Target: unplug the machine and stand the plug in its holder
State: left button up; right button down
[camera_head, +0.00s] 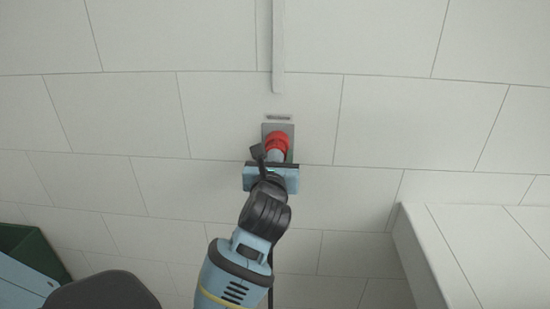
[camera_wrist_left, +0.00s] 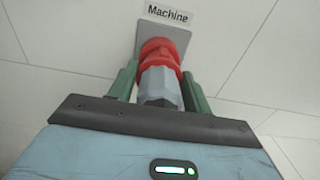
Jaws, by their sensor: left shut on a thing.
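The plug has a grey body (camera_wrist_left: 160,84) and sits at a red socket (camera_wrist_left: 159,50) on a grey wall plate (camera_wrist_left: 181,39). A label reading "Machine" (camera_wrist_left: 168,14) is above the plate. In the head view the red socket (camera_head: 277,142) is at the centre. My left gripper (camera_head: 276,157) has come up from below and is shut on the plug. In the left wrist view its green fingers stand on both sides of the plug. The plug and socket are in line; I cannot tell how deep the plug sits. No holder shows in either view. My right gripper is not in view.
A pale vertical conduit (camera_head: 278,45) runs down the tiled wall (camera_head: 130,120) to above the label. A white block or ledge (camera_head: 480,250) stands at the lower right. A dark green box (camera_head: 33,250) is at the lower left. The wall around the socket is clear.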

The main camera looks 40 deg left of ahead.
pick_arm(q)
jog(key=shift+s+a, duration=0.1)
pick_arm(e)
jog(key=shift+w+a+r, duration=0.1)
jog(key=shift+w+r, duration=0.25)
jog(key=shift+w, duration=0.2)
pick_arm(q)
jog(key=shift+s+f, duration=0.1)
jog(key=shift+p+v, duration=0.75)
jog(key=shift+v, duration=1.35)
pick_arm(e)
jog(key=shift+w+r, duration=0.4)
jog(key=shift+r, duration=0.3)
